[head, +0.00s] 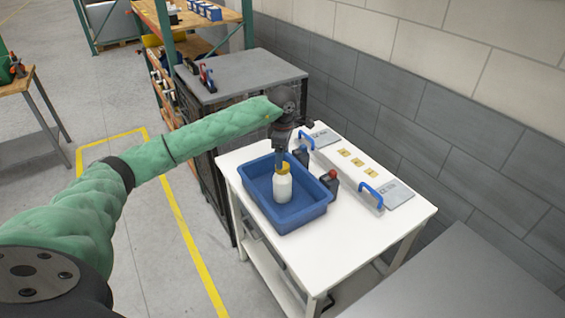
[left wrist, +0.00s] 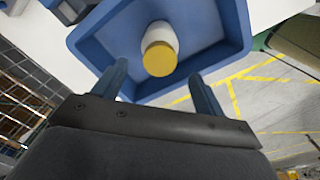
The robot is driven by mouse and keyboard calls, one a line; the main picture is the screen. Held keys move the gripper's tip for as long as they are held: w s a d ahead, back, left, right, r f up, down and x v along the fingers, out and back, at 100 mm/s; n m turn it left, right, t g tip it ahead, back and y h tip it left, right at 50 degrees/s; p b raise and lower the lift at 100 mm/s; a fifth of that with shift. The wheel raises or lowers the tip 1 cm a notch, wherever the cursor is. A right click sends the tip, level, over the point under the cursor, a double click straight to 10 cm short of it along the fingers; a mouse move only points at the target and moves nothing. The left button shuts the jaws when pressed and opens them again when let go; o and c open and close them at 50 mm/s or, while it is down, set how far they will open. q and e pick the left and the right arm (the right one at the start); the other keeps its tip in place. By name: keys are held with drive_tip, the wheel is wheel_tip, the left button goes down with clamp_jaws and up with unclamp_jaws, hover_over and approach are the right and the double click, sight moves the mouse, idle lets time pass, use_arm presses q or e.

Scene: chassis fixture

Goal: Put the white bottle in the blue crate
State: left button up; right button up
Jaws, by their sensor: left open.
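The white bottle (head: 283,186) with a yellow cap stands upright inside the blue crate (head: 306,217) on the white table. In the left wrist view the bottle's yellow cap (left wrist: 159,59) faces the camera, with the crate (left wrist: 215,62) around it. My left gripper (head: 281,152) is above the bottle, pointing down. In the left wrist view its two fingers (left wrist: 160,88) are spread apart, with the cap just beyond the gap between them. The gripper is open and holds nothing. My right gripper is not in view.
The white table (head: 345,232) also holds dark bottles, one with a red cap (head: 331,180), beside the crate. A panel with blue handles (head: 370,194) lies at the back. A grey-topped cabinet (head: 240,75) stands behind left, and a grey surface (head: 460,285) is at lower right.

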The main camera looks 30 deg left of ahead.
use_arm(q)
wheel_tip(320, 180, up, 4)
drive_tip(key=shift+r+p, duration=0.15)
drive_tip(key=shift+p, duration=0.15)
drive_tip(key=shift+r, duration=0.6)
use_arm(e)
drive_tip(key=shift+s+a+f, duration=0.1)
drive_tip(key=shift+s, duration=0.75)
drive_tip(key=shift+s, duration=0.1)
